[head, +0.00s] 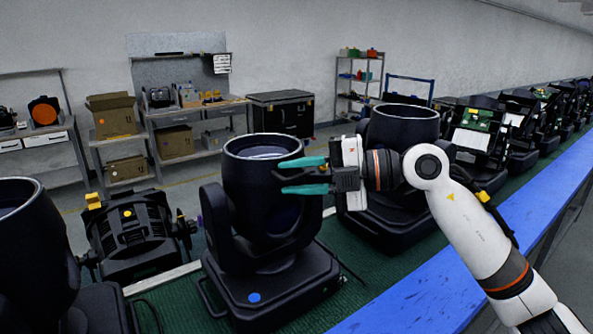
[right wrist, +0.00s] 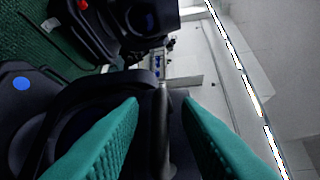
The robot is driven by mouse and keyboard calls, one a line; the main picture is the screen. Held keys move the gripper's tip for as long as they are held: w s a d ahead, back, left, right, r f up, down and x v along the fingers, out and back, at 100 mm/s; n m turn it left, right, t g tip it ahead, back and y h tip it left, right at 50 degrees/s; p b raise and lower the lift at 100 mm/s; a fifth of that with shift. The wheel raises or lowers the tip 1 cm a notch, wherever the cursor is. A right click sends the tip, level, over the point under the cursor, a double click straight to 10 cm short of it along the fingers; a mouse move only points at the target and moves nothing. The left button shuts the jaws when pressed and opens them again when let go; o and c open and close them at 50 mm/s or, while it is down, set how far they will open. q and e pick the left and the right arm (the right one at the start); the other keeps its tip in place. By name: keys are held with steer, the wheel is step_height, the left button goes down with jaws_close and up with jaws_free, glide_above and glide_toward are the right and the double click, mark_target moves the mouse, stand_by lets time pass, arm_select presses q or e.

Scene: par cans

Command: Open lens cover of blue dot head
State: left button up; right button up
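The blue dot head (head: 262,190) stands upright on the green belt in the middle of the head view, a black barrel in a yoke with a blue dot (head: 254,297) on its base. Its round top shows a pale, glassy disc inside a dark rim; I cannot make out a separate cover. My right gripper (head: 303,176) has its teal fingers apart, at the right side of the barrel's upper part. In the right wrist view, a dark narrow edge (right wrist: 162,130) shows between the parted fingers; contact is unclear. The blue dot also shows there (right wrist: 21,83). My left gripper is not in view.
Another black head (head: 398,170) stands behind my right arm, and one (head: 30,250) at the left edge. A black lamp with a yellow clip (head: 130,225) sits left of the blue dot head. A blue rail (head: 430,290) borders the belt. Shelves and benches stand behind.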

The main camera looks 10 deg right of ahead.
steer(key=shift+a, duration=0.2)
steer(key=shift+c, duration=0.2)
steer(key=shift+f, duration=0.15)
jaws_close()
